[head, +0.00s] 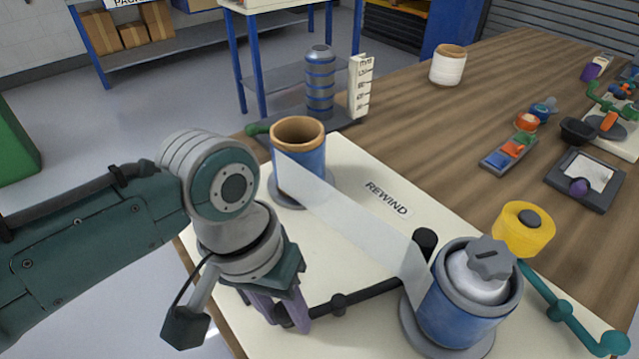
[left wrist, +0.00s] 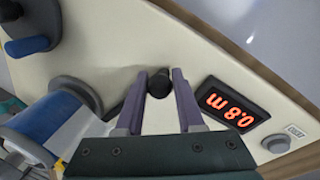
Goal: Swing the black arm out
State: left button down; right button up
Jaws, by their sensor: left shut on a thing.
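The black arm (head: 375,291) lies low over the cream rewind board, running from my left gripper toward the front blue roller. It has a small ball partway along, and a black upright post (head: 425,243) stands near its right end. My left gripper (head: 284,318) is shut on the arm's left end. In the left wrist view a black knob (left wrist: 159,84) sits between the fingertips of the gripper (left wrist: 158,80). A pale film strip (head: 350,222) runs from the rear blue roller (head: 299,168) past the post to the front blue roller (head: 457,308). My right gripper is out of view.
A yellow roll (head: 522,229) and a teal crank (head: 560,308) stand right of the front roller, which has a grey knob (head: 489,259). The left wrist view shows a red digital display (left wrist: 229,108) and a grey button (left wrist: 275,143). Bare wooden bench (head: 430,135) lies behind.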

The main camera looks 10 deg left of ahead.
pick_arm(q)
jog(key=shift+s+d+r+n+p, duration=0.25)
jog(key=shift+s+n+p, duration=0.25)
jog(key=shift+p, duration=0.65)
jog(key=shift+s+d+n+t+p, duration=0.35)
jog(key=shift+d+n+p, duration=0.15)
jog(key=shift+n+p, duration=0.7)
jog(key=shift+s+d+f+n+p, duration=0.15)
jog(key=shift+d+n+p, duration=0.1)
jog(key=shift+n+p, duration=0.2)
jog(key=shift+s+d+r+n+p, duration=0.1)
jog(key=shift+s+d+n+p, duration=0.15)
jog(key=shift+n, duration=0.3)
jog(key=shift+d+f+n+t+p, duration=0.2)
jog(key=shift+d+n+t+p, duration=0.2)
jog(key=shift+n, duration=0.4)
jog(key=c, duration=0.5)
grip_release()
jog(key=shift+c, duration=0.2)
